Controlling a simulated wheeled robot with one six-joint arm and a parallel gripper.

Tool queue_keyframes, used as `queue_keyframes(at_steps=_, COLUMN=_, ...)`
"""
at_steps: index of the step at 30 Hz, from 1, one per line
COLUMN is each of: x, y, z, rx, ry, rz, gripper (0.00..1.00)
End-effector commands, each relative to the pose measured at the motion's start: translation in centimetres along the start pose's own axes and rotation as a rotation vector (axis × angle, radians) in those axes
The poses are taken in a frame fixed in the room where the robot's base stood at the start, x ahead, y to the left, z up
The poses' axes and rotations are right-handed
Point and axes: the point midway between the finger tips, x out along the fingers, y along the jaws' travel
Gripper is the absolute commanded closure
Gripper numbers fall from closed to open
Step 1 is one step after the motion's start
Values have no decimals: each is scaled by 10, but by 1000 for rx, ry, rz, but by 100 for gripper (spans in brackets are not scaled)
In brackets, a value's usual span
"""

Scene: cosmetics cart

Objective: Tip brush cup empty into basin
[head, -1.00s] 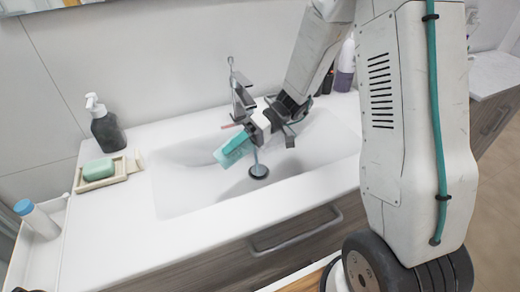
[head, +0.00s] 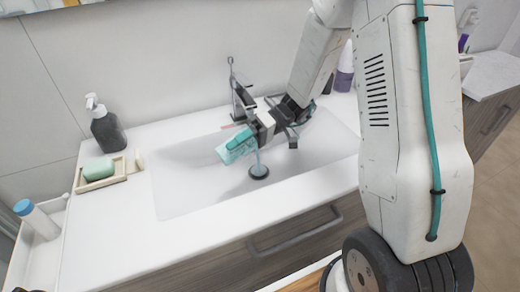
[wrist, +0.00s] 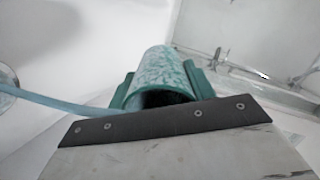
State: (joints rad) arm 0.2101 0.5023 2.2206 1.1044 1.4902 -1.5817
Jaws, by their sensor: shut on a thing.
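My gripper (head: 240,144) is shut on a mottled teal-and-white cup (head: 229,155). It holds the cup tilted, nearly on its side, over the white basin (head: 190,188). In the wrist view the cup (wrist: 165,72) sits between the green finger pads, with a dark opening facing the wrist. No brush shows inside it; most of the interior is hidden.
The tap (head: 241,98) rises behind the gripper. A dark soap pump (head: 108,130) and a dish with green soap (head: 99,170) stand at the left. A blue-capped bottle (head: 37,220) is at the far left. Purple-and-white bottle (head: 343,72) is behind my arm.

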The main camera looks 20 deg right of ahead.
Motion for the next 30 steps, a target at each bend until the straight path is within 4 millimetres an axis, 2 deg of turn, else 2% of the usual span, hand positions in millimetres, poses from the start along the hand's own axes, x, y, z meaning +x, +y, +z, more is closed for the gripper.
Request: queue_keyframes(at_steps=30, x=-12, y=-2, z=-1, rx=1, ry=47, rz=-113, gripper=81)
